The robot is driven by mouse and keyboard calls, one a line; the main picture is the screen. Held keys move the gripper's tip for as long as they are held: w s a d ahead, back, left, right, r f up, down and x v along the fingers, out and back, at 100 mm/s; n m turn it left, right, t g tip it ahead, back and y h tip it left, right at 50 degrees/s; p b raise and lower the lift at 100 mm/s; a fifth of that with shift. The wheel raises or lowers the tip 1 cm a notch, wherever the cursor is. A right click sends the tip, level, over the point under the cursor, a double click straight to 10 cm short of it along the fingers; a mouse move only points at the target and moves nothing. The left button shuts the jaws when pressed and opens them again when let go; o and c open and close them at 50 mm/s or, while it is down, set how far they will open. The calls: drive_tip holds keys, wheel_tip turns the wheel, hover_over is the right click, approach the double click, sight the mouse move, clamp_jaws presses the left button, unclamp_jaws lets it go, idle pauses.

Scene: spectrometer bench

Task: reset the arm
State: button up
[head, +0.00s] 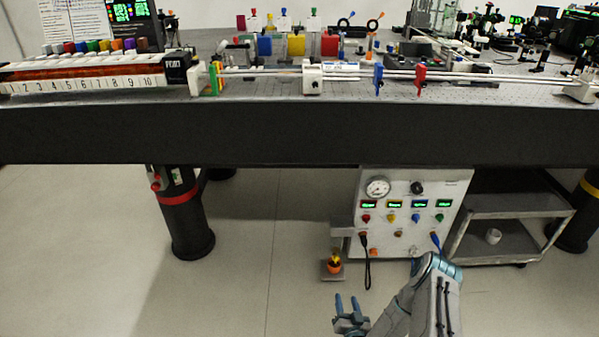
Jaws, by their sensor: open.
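My gripper (350,308) is at the bottom of the head view, right of centre. Its two blue-grey fingers point up and stand apart, with nothing between them. My arm (432,290) is bent and comes in from the bottom edge. The gripper hangs over the open floor, in front of the optical bench (280,134) and lower in the picture than its dark front edge. It appears clear of everything around it.
A white control box (405,185) with a gauge, lit displays and cables stands under the bench. A small orange pot (334,266) sits on a low ledge beside it. A grey cart (510,212) stands right. Floor (100,270) at left is clear. Optics crowd the benchtop.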

drive_tip(key=w+d+r+n+g+y+p, duration=0.1)
drive_tip(key=w+r+n+g+p, duration=0.3)
drive_tip(key=r, duration=1)
drive_tip(key=w+d+r+n+g+p, duration=0.15)
drive_tip(key=w+r+p, duration=0.4)
drive_tip(key=r, duration=0.85)
drive_tip(key=s+r+g+h+p, duration=0.1)
drive_tip(key=s+r+g+p, duration=0.15)
drive_tip(key=r, duration=0.75)
drive_tip(key=s+r+g+h+p, duration=0.1)
drive_tip(key=s+r+p, duration=0.3)
drive_tip(key=r, duration=0.6)
drive_tip(key=s+a+r+m+g+p, duration=0.2)
drive_tip(key=s+r+g+p, duration=0.3)
drive_tip(key=s+r, duration=1.9)
drive_tip(key=s+a+p, duration=0.1)
drive_tip(key=s+p, duration=0.1)
drive_tip(key=p, duration=0.2)
drive_tip(key=shift+s, duration=0.25)
